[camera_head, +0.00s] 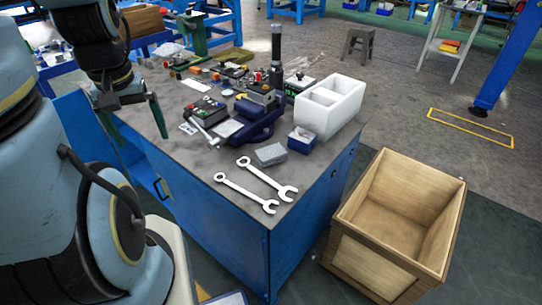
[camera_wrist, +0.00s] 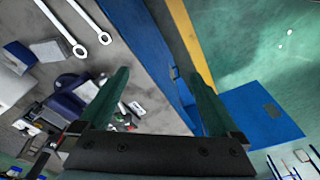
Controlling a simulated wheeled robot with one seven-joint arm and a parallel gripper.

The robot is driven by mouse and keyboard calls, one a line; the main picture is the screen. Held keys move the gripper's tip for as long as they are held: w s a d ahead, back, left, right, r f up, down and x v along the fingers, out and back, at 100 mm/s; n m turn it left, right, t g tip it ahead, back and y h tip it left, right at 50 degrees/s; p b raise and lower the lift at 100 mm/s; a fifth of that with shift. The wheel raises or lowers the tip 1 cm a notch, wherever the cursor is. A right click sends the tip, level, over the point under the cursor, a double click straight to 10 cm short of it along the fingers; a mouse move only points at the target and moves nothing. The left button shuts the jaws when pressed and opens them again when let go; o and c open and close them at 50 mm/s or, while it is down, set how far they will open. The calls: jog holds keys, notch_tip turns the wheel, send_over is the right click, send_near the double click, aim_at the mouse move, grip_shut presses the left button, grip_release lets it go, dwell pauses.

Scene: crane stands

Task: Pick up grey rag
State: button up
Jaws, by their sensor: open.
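A small grey, folded-looking block (camera_head: 270,154) lies on the workbench top near its front right, between the spanners and a small blue box; it may be the grey rag, but I cannot be sure. My gripper (camera_head: 133,120) is open and empty over the left edge of the workbench (camera_head: 190,160), well left of the grey piece. Its two green fingers frame the bench edge in the wrist view (camera_wrist: 158,80).
Two spanners (camera_head: 245,192) lie in front of the grey piece. A white divided container (camera_head: 328,107), a blue vise (camera_head: 258,118) and a small blue box (camera_head: 302,140) stand behind it. An open wooden crate (camera_head: 375,262) is on the floor to the right. An open blue door juts from the bench's left side.

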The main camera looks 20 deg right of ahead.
jog(key=w+d+f+m+g, duration=0.15)
jog(key=w+d+m, duration=0.4)
jog(key=d, duration=0.55)
jog(key=m+y+p, duration=0.2)
jog(key=m, duration=0.8)
send_near(271, 152)
jog(key=f, duration=0.3)
jog(key=shift+a+f, duration=0.25)
jog(key=shift+a, duration=0.05)
jog(key=shift+w+a+f+p, duration=0.15)
jog(key=shift+f+p, duration=0.45)
jog(key=shift+f, duration=0.9)
jog(key=shift+s+a+f+p, duration=0.1)
jog(key=shift+a+f+p, duration=0.35)
jog(key=shift+f, duration=1.1)
jog(key=shift+d, duration=0.2)
jog(key=c, duration=1.5)
notch_tip(271, 152, up, 10)
jog(key=shift+r+b, duration=0.1)
jog(key=shift+b, duration=0.8)
